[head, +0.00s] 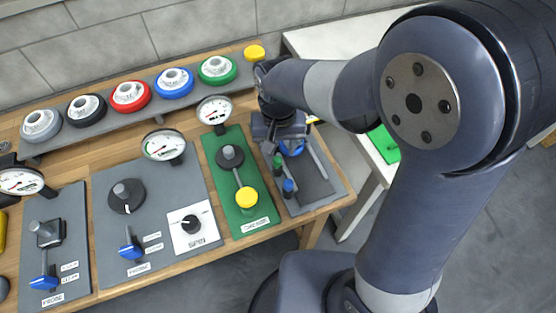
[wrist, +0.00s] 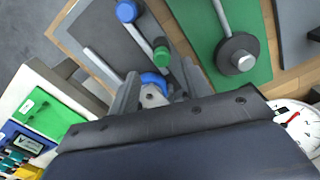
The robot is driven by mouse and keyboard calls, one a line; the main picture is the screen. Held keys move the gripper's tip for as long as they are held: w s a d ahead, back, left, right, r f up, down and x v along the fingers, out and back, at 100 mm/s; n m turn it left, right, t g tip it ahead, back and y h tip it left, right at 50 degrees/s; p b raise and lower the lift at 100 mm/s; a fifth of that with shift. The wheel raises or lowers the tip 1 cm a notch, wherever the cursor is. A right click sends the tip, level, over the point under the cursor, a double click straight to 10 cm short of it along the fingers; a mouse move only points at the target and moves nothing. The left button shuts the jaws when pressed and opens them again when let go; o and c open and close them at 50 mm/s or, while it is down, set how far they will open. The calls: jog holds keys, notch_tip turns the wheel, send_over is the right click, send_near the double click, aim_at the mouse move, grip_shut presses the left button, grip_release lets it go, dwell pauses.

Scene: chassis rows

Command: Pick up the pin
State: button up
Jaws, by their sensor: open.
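My gripper (head: 281,144) is open above the far part of a grey tray (head: 318,203) on the bench; it also shows in the wrist view (wrist: 160,84). A blue curved part with a grey centre (wrist: 153,79) shows between the fingers, partly hidden by the gripper; the head view also shows its blue edge (head: 294,149). I cannot tell whether the fingers touch it. A green-capped pin (head: 277,161) and a blue-capped pin (head: 288,186) stand nearer the tray's front left. They also show in the wrist view as green (wrist: 161,51) and blue (wrist: 126,11) caps.
A green panel (head: 226,170) with a yellow-knobbed lever (head: 246,197) lies left of the tray. Gauges and grey panels continue left. Several coloured round dials line the back shelf (head: 180,92). A white side table (head: 325,40) with a green item (head: 384,144) stands right.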

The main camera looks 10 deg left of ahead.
aim_at(277, 159)
jog(key=shift+s+a+f, duration=0.1)
jog(key=shift+f, duration=2.6)
jog(key=shift+c, duration=0.5)
grip_shut()
